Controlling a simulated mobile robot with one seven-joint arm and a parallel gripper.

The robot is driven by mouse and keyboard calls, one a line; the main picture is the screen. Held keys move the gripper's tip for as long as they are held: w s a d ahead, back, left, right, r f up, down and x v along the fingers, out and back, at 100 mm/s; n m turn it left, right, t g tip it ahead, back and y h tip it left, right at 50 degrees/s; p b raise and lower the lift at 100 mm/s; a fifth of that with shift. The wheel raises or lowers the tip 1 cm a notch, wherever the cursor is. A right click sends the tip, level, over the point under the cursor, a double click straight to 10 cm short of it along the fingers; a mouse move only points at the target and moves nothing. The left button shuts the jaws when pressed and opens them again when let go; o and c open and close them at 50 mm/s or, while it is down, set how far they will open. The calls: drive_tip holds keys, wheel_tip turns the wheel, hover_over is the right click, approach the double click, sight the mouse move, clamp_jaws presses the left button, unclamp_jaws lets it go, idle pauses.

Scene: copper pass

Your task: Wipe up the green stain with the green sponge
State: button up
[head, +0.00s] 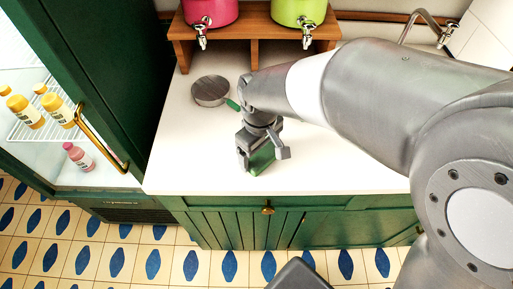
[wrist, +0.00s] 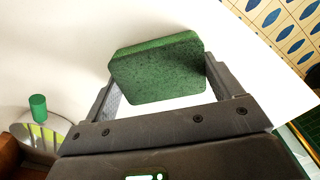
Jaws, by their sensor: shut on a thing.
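The green sponge (wrist: 158,68) is a speckled block held between the two fingers of my gripper (wrist: 162,88) in the wrist view. In the head view my gripper (head: 262,152) is over the front part of the white counter, and the sponge (head: 262,160) shows as a green patch between the fingers. The gripper is shut on it. I cannot tell whether the sponge touches the counter. I see no green stain on the visible counter; the part behind my arm and gripper is hidden.
A round grey metal dish with a green handle-like piece (head: 210,91) lies behind my gripper on the white counter (head: 330,172). Pink (head: 210,12) and green (head: 299,11) dispensers stand on a wooden stand (head: 260,32). An open fridge with bottles is left; a tap (head: 425,20) is back right.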

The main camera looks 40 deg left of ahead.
drive_tip(key=shift+w+d, duration=0.85)
drive_tip(key=shift+r, duration=4.05)
drive_tip(key=w+d+r+m, duration=0.2)
drive_tip(key=w+d+m, duration=0.2)
drive_tip(key=w+d, duration=0.5)
drive_tip(key=w+d+r+m, duration=0.1)
drive_tip(key=w+d+m, duration=0.45)
drive_tip(key=w, duration=0.85)
drive_tip(key=w+d+r+m, duration=0.1)
drive_tip(key=w+d+m, duration=0.3)
drive_tip(key=d, duration=1)
drive_tip(key=w+d+r+m, duration=0.2)
drive_tip(key=w+d+m, duration=0.2)
drive_tip(key=d, duration=0.9)
drive_tip(key=w, duration=0.3)
drive_tip(key=shift+w+d, duration=0.35)
drive_tip(key=shift+w, duration=0.05)
